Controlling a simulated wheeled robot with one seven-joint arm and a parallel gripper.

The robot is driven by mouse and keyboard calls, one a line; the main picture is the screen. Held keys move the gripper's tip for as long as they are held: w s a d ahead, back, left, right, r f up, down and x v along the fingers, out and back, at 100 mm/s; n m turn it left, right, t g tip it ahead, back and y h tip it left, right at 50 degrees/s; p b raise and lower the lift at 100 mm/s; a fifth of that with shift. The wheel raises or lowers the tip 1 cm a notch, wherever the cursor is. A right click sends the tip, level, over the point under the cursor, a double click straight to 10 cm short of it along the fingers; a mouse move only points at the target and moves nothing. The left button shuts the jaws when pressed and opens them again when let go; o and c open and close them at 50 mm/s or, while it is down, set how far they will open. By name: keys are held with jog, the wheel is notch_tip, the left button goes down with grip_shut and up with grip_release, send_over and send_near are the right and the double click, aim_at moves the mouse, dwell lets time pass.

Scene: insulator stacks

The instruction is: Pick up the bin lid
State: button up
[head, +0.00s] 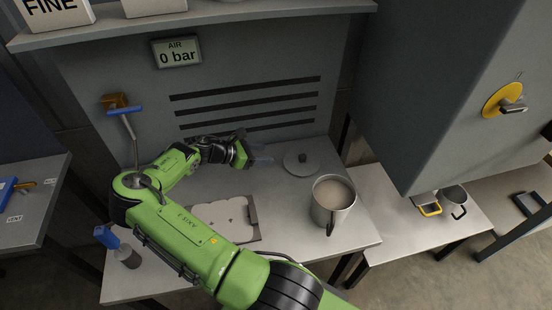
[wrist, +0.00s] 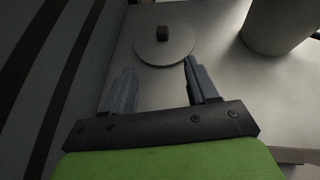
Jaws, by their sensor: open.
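The bin lid (head: 301,164) is a flat grey disc with a dark knob in its middle. It lies on the metal bench (head: 290,215) near the back panel. It also shows in the wrist view (wrist: 165,50), just beyond my fingertips, with the knob (wrist: 162,33) standing up. My gripper (head: 262,158) is to the left of the lid in the head view and apart from it. In the wrist view my gripper (wrist: 158,68) has its two fingers spread with nothing between them.
A grey pot (head: 332,205) with pale contents stands right of the lid, its dark handle toward the front. A light plate with holes (head: 226,218) lies partly behind my arm. The slotted back panel (head: 250,105) rises behind the bench. A large grey cabinet (head: 440,90) overhangs at right.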

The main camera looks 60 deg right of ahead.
aim_at(302, 156)
jog(key=b+x, duration=0.1)
jog(key=x, duration=1.4)
jog(key=shift+s+d+b, duration=0.3)
jog(key=shift+s, duration=0.05)
jog(key=shift+r, duration=0.1)
grip_shut()
